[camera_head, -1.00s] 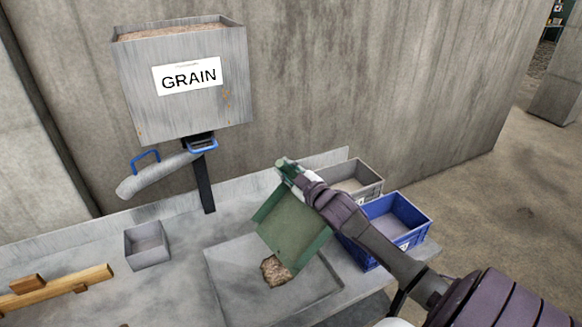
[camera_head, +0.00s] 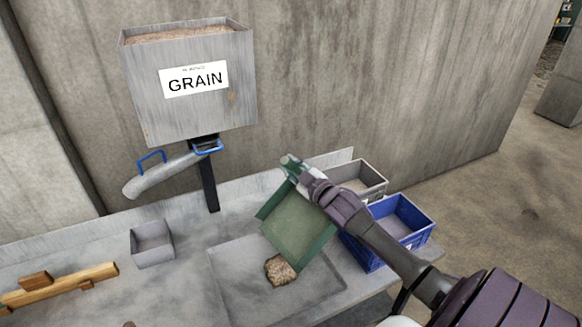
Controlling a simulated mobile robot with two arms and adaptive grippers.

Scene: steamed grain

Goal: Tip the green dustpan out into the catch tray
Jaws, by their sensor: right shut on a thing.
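The green dustpan (camera_head: 297,228) is held tilted over the flat grey catch tray (camera_head: 232,290), with its open edge pointing down and toward the front. My right gripper (camera_head: 294,172) is shut on the dustpan at its upper end. A clump of brown grain (camera_head: 280,270) lies at the dustpan's lower edge, over the catch tray. I cannot tell whether it still touches the dustpan. The visible inside of the dustpan looks bare. My left gripper is not in view.
A grey bin (camera_head: 374,194) and a blue bin (camera_head: 404,240) stand right of the dustpan. A small grey box (camera_head: 152,253) and a wooden piece (camera_head: 70,284) are on the left. The grain hopper (camera_head: 190,112) with its spout (camera_head: 155,181) stands behind.

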